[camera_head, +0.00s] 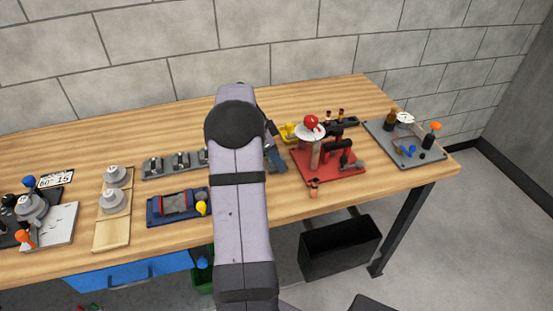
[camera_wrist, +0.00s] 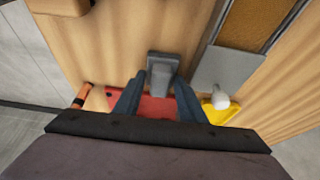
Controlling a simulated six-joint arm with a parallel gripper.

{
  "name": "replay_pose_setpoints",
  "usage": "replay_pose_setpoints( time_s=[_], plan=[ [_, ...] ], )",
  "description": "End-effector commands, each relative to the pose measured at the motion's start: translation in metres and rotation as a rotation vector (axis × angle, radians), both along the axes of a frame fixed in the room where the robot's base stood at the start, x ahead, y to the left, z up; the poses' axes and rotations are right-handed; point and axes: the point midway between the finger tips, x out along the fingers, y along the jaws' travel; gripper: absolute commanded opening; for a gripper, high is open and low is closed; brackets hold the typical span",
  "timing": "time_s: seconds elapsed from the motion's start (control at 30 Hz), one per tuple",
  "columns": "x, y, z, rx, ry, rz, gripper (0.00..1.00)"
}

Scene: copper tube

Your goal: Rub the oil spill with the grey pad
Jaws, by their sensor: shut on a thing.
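My gripper (camera_wrist: 161,84) shows in the wrist view with its two blue-grey fingers shut on a grey block-like piece, which looks like the grey pad (camera_wrist: 163,63). In the head view my arm hides most of the gripper (camera_head: 276,160); its blue-grey end shows just left of the red board (camera_head: 316,176). Part of a red surface (camera_wrist: 153,106) shows between the fingers in the wrist view. I cannot pick out the oil spill for sure in either view. Whether the pad touches anything below is unclear.
A yellow piece (camera_head: 288,132) stands by the red board's back left corner. A grey tray (camera_head: 411,152) with small parts lies at the right. A blue tray (camera_head: 178,221) and a pale wooden board (camera_head: 111,235) with grey domed pieces lie left of my arm. Bare wood shows along the back.

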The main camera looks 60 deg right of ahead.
Motion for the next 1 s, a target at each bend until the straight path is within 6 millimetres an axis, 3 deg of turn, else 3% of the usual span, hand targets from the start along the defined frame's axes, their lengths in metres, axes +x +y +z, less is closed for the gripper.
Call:
replay_pose_setpoints(
  time_s=[0.6,1.0],
  plan=[
    [0.001,-0.001,0.053,-0.003,-0.001,0.001,0.19],
    [0.0,0.0,0.059,-0.001,-0.001,0.0,0.19]
  ],
)
